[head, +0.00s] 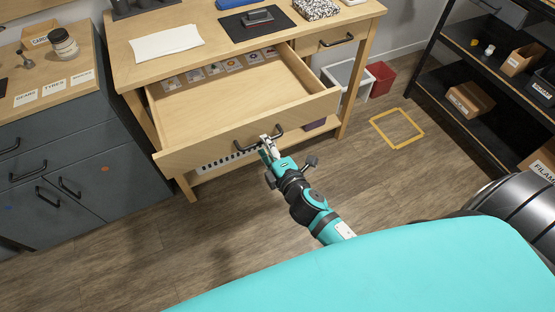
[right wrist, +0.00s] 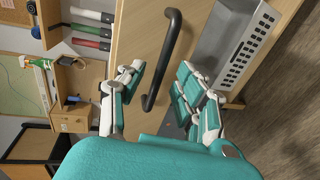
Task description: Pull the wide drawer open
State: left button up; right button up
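The wide drawer (head: 232,103) of the wooden desk (head: 240,32) is pulled far out, and its light wood interior shows. Its dark bar handle (head: 259,139) sits on the front panel. My right gripper (head: 270,145) is at the handle, in front of the drawer front. In the right wrist view the handle (right wrist: 162,62) passes between the two spread fingers of the gripper (right wrist: 163,84), with visible gaps on both sides. The gripper is open, and contact with the handle does not show. My left gripper is not in view.
Several small cards (head: 216,68) lie at the drawer's back. A grey cabinet (head: 60,155) stands left of the desk. A red bin (head: 380,77) and a white bin (head: 345,78) stand right. A dark shelf (head: 470,75) is far right. Floor before the desk is clear.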

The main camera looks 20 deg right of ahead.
jog(key=v, duration=0.9)
jog(key=shift+w, duration=0.1)
jog(key=s+f+m+g, duration=0.3)
jog(key=s+f, duration=0.1)
jog(key=f, duration=0.6)
jog(key=s+f+m+g, duration=0.2)
jog(key=s+f, duration=0.2)
jog(key=f, duration=0.7)
jog(key=s+f+m+g, duration=0.3)
jog(key=s+f, duration=0.1)
jog(key=f, duration=0.6)
jog(key=s+d+f+m+g, duration=0.2)
jog(key=s+f+m+g, duration=0.1)
jog(key=s+f, duration=0.4)
jog(key=s+d+f+m+g, duration=0.3)
jog(key=s+f+m, duration=0.2)
jog(key=s, duration=0.9)
notch_tip(320, 180, down, 2)
jog(key=shift+d+f+g+h, duration=0.2)
jog(key=shift+g+h, duration=0.1)
